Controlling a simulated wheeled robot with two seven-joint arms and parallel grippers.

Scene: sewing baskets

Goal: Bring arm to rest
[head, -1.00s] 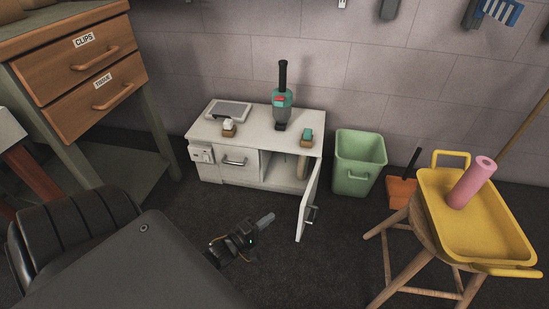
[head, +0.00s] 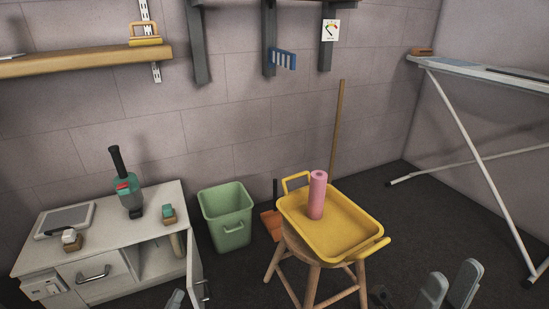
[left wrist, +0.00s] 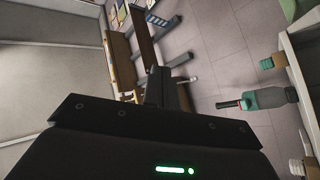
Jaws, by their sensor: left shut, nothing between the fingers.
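My left gripper (head: 175,299) shows only as a grey fingertip at the bottom edge of the head view, in front of the white cabinet (head: 55,251). In the left wrist view its fingers (left wrist: 158,86) are together, with nothing between them. My right gripper (head: 448,287) is at the bottom right of the head view, to the right of the stool (head: 313,285). Its two grey fingers stand apart with nothing between them.
The cabinet's door (head: 196,275) hangs open near my left gripper. A green bin (head: 226,215) stands beside the cabinet. A yellow tray (head: 352,232) holding a pink roll (head: 317,195) rests on the stool. An ironing board (head: 480,72) stands at the right.

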